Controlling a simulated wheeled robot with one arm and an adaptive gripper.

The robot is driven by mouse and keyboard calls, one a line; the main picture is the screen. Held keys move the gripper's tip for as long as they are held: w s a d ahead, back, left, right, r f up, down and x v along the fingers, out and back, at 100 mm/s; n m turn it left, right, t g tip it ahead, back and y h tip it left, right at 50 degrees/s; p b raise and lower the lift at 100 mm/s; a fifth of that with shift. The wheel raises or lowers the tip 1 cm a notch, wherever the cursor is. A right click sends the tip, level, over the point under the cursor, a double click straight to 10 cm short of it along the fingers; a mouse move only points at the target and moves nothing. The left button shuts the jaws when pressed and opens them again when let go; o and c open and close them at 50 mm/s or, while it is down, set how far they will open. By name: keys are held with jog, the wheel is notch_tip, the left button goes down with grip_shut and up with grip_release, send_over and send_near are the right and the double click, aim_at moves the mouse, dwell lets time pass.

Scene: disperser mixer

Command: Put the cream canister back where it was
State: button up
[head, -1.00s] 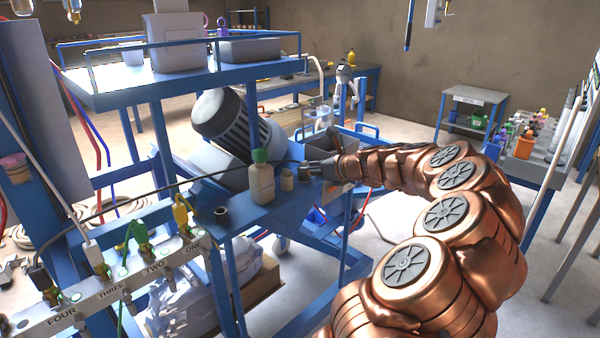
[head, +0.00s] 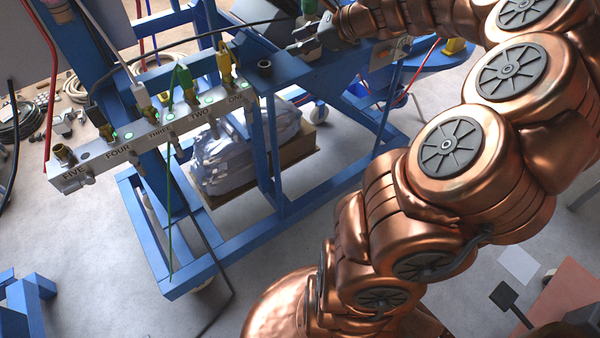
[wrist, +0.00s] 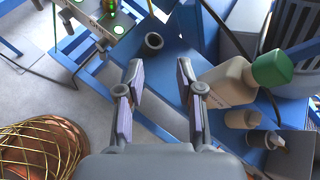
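In the wrist view, a cream bottle with a green cap (wrist: 228,82) stands on the blue shelf (wrist: 217,38) just right of my gripper (wrist: 160,80). A smaller cream cylinder (wrist: 242,119) stands beside it, with a grey cylindrical piece (wrist: 264,139) close by. I cannot tell which cream item is the canister. My gripper is open, with nothing between its two fingers. In the head view, my gripper (head: 296,46) is above the blue shelf at the top, and only a bit of the green cap (head: 308,6) shows behind it.
A dark open cup (head: 265,67) stands on the shelf left of my gripper, also in the wrist view (wrist: 154,41). A numbered valve manifold (head: 155,130) with cables and hoses runs to the left. A wrapped bundle in a carton (head: 290,170) lies below.

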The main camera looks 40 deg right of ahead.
jog(key=s+a+f+n+g, duration=0.25)
jog(key=a+n, duration=0.25)
jog(key=a, duration=0.3)
jog(key=s+a+f+n+g+y, duration=0.1)
jog(key=s+a+n+g, duration=0.1)
jog(key=s+a+n, duration=0.35)
jog(key=s+a+f+n+g, duration=0.2)
jog(key=a+n+g, duration=0.15)
jog(key=a, duration=0.65)
jog(key=s+f+n+g+h, duration=0.2)
jog(key=s+n, duration=0.4)
jog(key=s, duration=0.4)
jog(key=s+f+n+g+h, duration=0.2)
jog(key=s+n, duration=0.4)
jog(key=s, duration=0.5)
notch_tip(320, 180, down, 2)
jog(key=shift+s+a+f+n+g+h, duration=0.15)
jog(key=shift+a+n+g+h, duration=0.2)
jog(key=shift+h, duration=0.25)
